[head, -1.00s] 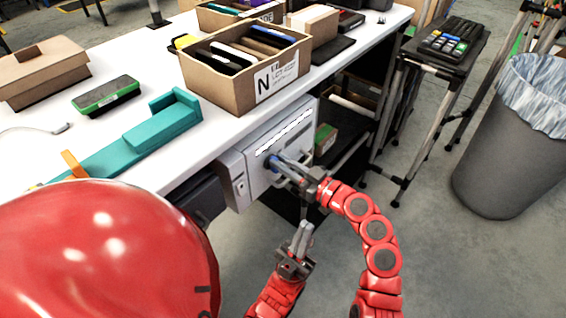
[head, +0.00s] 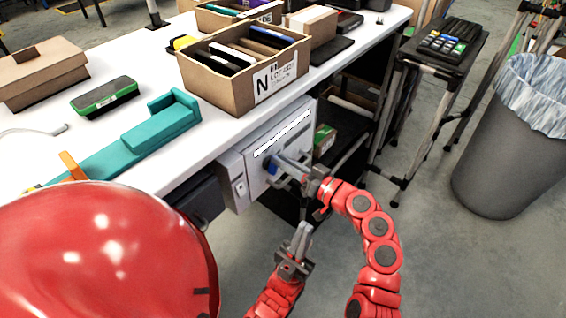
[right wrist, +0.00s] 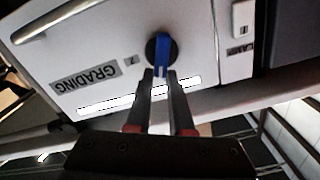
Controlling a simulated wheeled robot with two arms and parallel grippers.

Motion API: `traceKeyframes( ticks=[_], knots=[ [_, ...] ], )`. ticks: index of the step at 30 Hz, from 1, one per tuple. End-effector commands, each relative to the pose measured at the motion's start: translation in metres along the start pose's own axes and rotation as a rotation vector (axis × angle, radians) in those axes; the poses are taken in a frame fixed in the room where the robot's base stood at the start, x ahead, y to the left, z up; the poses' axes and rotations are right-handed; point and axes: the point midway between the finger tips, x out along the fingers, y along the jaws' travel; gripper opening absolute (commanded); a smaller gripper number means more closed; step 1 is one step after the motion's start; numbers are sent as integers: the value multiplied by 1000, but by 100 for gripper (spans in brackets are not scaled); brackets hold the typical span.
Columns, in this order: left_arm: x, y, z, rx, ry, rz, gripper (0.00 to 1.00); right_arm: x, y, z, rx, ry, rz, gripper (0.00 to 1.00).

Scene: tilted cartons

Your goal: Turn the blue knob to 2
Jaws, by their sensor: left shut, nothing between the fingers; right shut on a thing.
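The blue knob (head: 270,164) is on the front of a grey panel box (head: 256,140) under the white bench. In the right wrist view the knob (right wrist: 162,53) is a blue bar on a dark round base, with the bar upright in the picture. A small label, seemingly a 2 upside down (right wrist: 131,60), is left of it. My right gripper (head: 284,168) is shut on the knob's bar; its fingertips (right wrist: 160,76) cover the bar's near end. My left gripper (head: 304,229) is shut and empty, below and right of the box, apart from it.
The panel also carries a GRADING label (right wrist: 86,77), a lit strip (right wrist: 140,96), a metal handle (right wrist: 85,20) and a switch (right wrist: 243,17). A carton of folders (head: 225,92) stands on the bench above. A grey bin (head: 510,150) stands on open floor at right.

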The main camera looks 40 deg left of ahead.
Motion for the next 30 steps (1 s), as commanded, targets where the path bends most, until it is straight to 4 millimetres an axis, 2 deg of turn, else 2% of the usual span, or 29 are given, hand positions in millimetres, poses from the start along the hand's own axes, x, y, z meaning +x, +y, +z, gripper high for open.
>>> traceKeyframes(
  ticks=[11,30],
  knots=[
    [8,0,-1,0,0,0,0,-1,9,-1,357,3,2,0],
    [28,-1,-5,0,0,0,0,-1,21,8,938,2,2,0]
  ],
)
